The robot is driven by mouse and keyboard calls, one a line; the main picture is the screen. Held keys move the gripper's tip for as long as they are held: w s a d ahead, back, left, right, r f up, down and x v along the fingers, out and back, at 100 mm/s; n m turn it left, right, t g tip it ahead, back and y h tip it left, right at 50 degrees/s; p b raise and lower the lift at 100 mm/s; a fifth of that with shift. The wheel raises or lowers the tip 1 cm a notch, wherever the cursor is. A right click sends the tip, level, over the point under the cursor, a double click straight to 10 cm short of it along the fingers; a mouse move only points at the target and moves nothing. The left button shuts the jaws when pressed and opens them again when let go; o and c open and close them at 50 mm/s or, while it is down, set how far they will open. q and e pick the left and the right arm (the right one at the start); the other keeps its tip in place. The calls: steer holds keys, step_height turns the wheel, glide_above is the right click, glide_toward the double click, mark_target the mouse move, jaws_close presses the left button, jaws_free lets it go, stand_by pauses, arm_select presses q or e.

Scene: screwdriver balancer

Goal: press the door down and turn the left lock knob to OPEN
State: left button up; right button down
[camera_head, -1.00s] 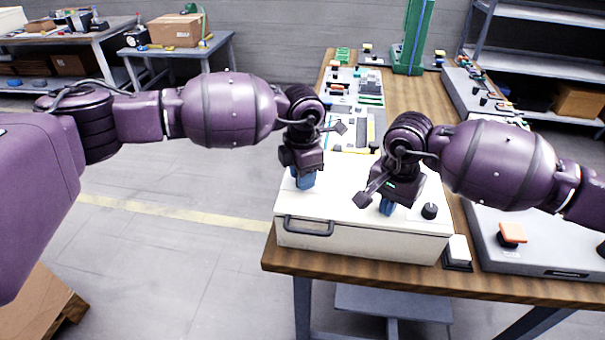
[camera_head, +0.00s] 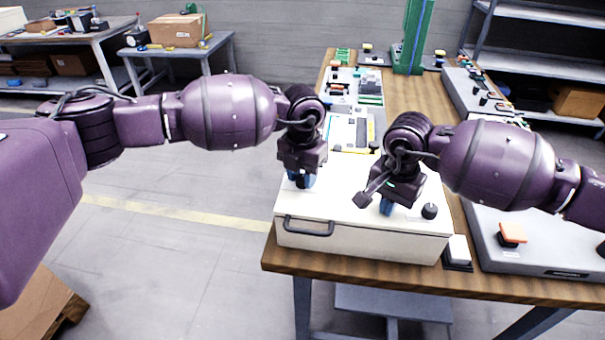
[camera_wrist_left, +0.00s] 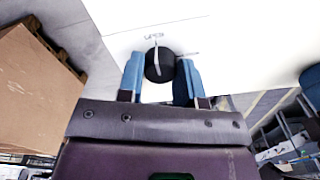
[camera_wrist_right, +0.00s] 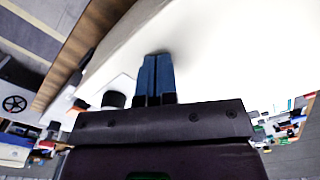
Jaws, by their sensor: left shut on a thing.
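The white box with its flat door (camera_head: 350,222) stands at the front of the bench, the door lying flat on top. The left lock knob (camera_wrist_left: 159,65) is black and round with a white line. The line points, slightly tilted, toward printed lettering that seems to read OPEN. My left gripper (camera_head: 302,182) points down, its blue fingers on either side of this knob (camera_wrist_left: 160,75), shut on it. My right gripper (camera_head: 387,207) has its blue fingers together, tips down at the door's surface; they also show in the right wrist view (camera_wrist_right: 156,72). Contact pressure cannot be seen.
The right knob (camera_head: 429,210) stands close beside my right gripper. A black handle (camera_head: 309,229) is on the box front. Several devices and a green post (camera_head: 413,40) stand farther back.

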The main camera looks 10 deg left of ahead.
arm_select(q)
steer(key=shift+f, duration=0.1)
arm_select(e)
steer(key=shift+s+d+f, duration=0.1)
steer(key=shift+f, duration=0.25)
arm_select(q)
steer(key=o, duration=0.9)
steer(key=shift+o, duration=0.2)
step_height(320, 180, up, 12)
arm_select(e)
steer(key=shift+r, duration=0.8)
arm_select(q)
step_height(320, 180, up, 4)
steer(key=p, duration=0.2)
glide_above(302, 178)
arm_select(e)
steer(key=shift+r, duration=3)
arm_select(q)
steer(key=shift+s, duration=0.1)
